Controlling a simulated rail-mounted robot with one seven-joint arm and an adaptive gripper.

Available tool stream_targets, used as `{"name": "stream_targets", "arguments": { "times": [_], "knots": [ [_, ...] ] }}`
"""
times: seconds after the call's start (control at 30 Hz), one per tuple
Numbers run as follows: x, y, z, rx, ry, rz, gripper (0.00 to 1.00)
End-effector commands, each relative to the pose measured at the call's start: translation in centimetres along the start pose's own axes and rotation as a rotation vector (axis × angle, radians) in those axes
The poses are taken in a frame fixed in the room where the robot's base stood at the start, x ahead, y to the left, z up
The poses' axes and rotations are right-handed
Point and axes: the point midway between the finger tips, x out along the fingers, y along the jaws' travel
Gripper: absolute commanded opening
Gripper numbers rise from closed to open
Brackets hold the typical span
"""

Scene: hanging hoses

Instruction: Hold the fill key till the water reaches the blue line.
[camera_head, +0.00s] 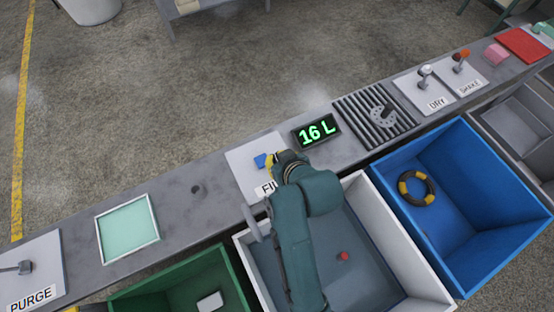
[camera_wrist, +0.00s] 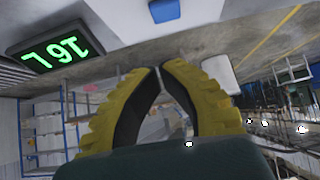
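The fill key (camera_head: 261,160) is a small blue block on a white plate (camera_head: 243,160) lettered "FI…", partly covered by my arm. It also shows at the top of the wrist view (camera_wrist: 164,11). My gripper (camera_head: 272,160) has yellow fingers with tips together and nothing visible between them. In the head view its tips overlap the key's right side; in the wrist view the key appears beyond the tips. Contact cannot be told. A lit display (camera_head: 316,130) reads 16 L. The white-walled basin (camera_head: 385,230) has a grey-blue inside and a small red object (camera_head: 343,256).
A drain grille (camera_head: 372,122) and DRY (camera_head: 424,84) and SHAKE (camera_head: 462,68) levers stand to the right on the counter. A PURGE lever (camera_head: 25,267) is far left. A blue tub (camera_head: 480,180) holds a black-yellow ring (camera_head: 416,188); a green tub (camera_head: 185,280) is left.

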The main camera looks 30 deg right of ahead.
Motion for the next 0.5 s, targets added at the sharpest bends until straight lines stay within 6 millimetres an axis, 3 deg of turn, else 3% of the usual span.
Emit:
{"name": "stream_targets", "arguments": {
  "times": [0.3, 0.5],
  "knots": [
    [7.4, -0.1, 0.2, 0.0, 0.0, -0.001, 0.0],
    [9.4, 0.0, 2.5, 0.0, 0.0, 0.0, 0.0]
  ]
}}
